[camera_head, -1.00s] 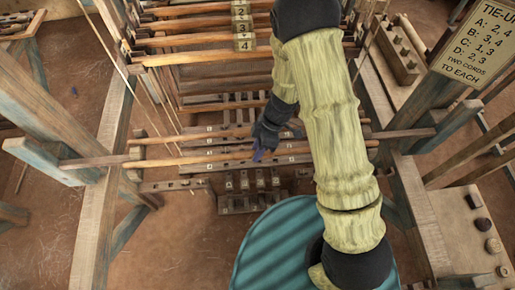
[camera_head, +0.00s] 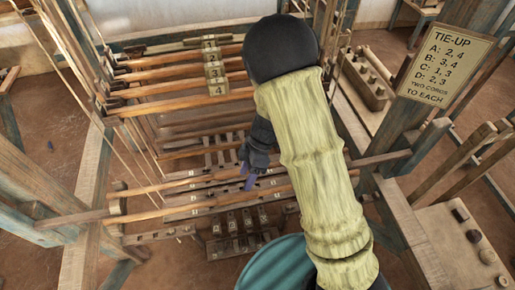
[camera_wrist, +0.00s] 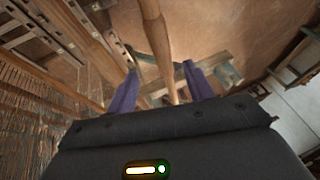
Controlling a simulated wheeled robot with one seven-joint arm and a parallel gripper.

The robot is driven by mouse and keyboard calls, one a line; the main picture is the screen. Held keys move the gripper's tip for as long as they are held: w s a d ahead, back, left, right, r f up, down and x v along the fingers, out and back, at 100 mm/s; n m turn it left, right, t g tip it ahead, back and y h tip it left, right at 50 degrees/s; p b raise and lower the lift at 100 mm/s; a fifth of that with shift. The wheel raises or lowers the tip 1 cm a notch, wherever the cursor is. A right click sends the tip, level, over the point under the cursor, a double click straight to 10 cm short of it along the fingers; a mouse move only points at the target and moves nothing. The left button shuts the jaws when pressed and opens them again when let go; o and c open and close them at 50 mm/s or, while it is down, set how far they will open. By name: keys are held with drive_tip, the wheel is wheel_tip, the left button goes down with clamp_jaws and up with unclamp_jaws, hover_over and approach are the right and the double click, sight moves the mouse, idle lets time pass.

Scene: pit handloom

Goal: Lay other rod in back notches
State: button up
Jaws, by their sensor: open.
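My gripper (camera_head: 248,182), with purple fingers, hangs over the loom just behind the front long wooden rod (camera_head: 150,208). A second rod (camera_head: 160,187) lies behind it, roughly parallel, and passes by the gripper. In the wrist view my gripper (camera_wrist: 160,95) is open, and a round wooden rod (camera_wrist: 160,45) runs lengthwise through the gap between the fingers. I cannot tell whether the fingers touch it. I cannot make out which notches are the back ones; my arm covers the right part of the rods.
Shafts with number plates (camera_head: 217,88) stand behind the gripper. A block with small pegs (camera_head: 235,222) lies in front. A tie-up sign (camera_head: 445,55) and a wooden holder (camera_head: 365,78) are to the right. Loom posts flank both sides.

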drive_tip(key=v, duration=1)
drive_tip(key=shift+r+b, duration=0.2)
drive_tip(key=shift+b, duration=0.2)
drive_tip(key=shift+w, duration=0.15)
drive_tip(key=w+d+r+m+t+y+b, duration=0.1)
drive_tip(key=w+d+r+m+t, duration=0.1)
drive_tip(key=w+m+t, duration=0.25)
drive_tip(key=w+d+r+m+t+y+b, duration=0.1)
drive_tip(key=w+d+r+m+t, duration=0.1)
drive_tip(key=w+m+t, duration=0.3)
drive_tip(key=s+d+m+t+h+b, duration=0.1)
drive_tip(key=s+d+m+t+h, duration=0.1)
drive_tip(key=d+m+h, duration=0.45)
drive_tip(key=s+d+f+m+g, duration=0.2)
drive_tip(key=s, duration=0.5)
drive_tip(key=s+d+f+m+g+b, duration=0.1)
drive_tip(key=s+d+f+m+g, duration=0.1)
drive_tip(key=s, duration=0.6)
drive_tip(key=shift+s+d+f+g+y, duration=0.35)
drive_tip(key=shift+d+f+g, duration=0.1)
drive_tip(key=shift+d+g, duration=0.15)
